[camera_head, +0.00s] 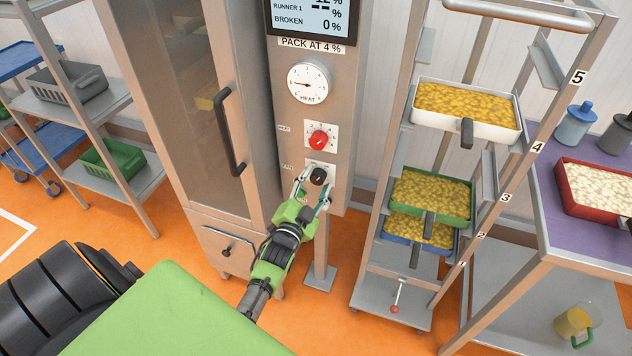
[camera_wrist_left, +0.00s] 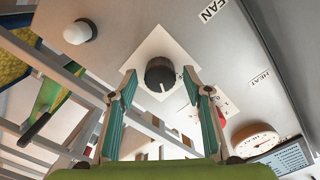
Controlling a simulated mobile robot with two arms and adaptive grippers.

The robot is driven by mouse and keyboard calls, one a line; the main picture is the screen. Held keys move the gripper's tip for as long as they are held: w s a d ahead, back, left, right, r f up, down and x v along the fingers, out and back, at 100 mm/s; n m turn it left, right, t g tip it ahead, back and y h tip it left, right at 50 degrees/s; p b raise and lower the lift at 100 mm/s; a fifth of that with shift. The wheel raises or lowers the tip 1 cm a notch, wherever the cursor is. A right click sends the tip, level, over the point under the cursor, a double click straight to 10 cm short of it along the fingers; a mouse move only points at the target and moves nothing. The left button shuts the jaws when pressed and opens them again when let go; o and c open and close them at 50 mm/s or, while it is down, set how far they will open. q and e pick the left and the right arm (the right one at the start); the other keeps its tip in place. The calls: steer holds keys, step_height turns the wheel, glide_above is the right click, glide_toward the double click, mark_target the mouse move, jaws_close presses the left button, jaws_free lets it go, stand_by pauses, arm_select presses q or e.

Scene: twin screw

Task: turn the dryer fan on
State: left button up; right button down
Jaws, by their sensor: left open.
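The black fan knob (camera_head: 319,176) sits on a white plate low on the dryer's control panel (camera_head: 345,130). In the left wrist view the knob (camera_wrist_left: 160,74) shows a white pointer mark toward the bottom of the picture, and a FAN label (camera_wrist_left: 211,10) is above and right of it. My left gripper (camera_head: 313,187) is open, its two fingers pointing at the knob and on either side of it. In the wrist view the gripper (camera_wrist_left: 160,78) spans the knob; I cannot tell whether either finger touches it. My right gripper is not in view.
The red heat knob (camera_head: 319,140) and a round dial (camera_head: 309,83) are above the fan knob. The dryer door (camera_head: 190,100) with its black handle is left. A rack of filled trays (camera_head: 465,110) stands right. A white rounded knob (camera_wrist_left: 78,32) shows in the wrist view.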

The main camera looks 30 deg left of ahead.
arm_select(q)
steer(key=v, duration=1.1)
steer(key=shift+s, duration=0.25)
steer(key=shift+f, duration=0.1)
steer(key=s+d+f+n+g+h, duration=0.1)
steer(key=s+d+f+g, duration=0.15)
steer(key=f, duration=0.65)
steer(key=s+d+f+g+h, duration=0.15)
steer(key=s+d+f, duration=0.25)
steer(key=f, duration=0.6)
steer(key=s+d+f+n+g+h, duration=0.1)
steer(key=s+d+f+g, duration=0.2)
steer(key=f, duration=0.6)
steer(key=s+f+g, duration=0.3)
steer(key=s+f, duration=0.3)
steer(key=s, duration=0.4)
steer(key=s+d+f+n+g, duration=0.1)
steer(key=s+f+g, duration=0.2)
steer(key=s+f, duration=0.3)
steer(key=s+f+g, duration=0.3)
steer(key=s+f, duration=0.3)
steer(key=s, duration=0.9)
steer(key=shift+s+d+h, duration=0.2)
steer(key=shift+d+h, duration=0.2)
steer(key=shift+h, duration=0.05)
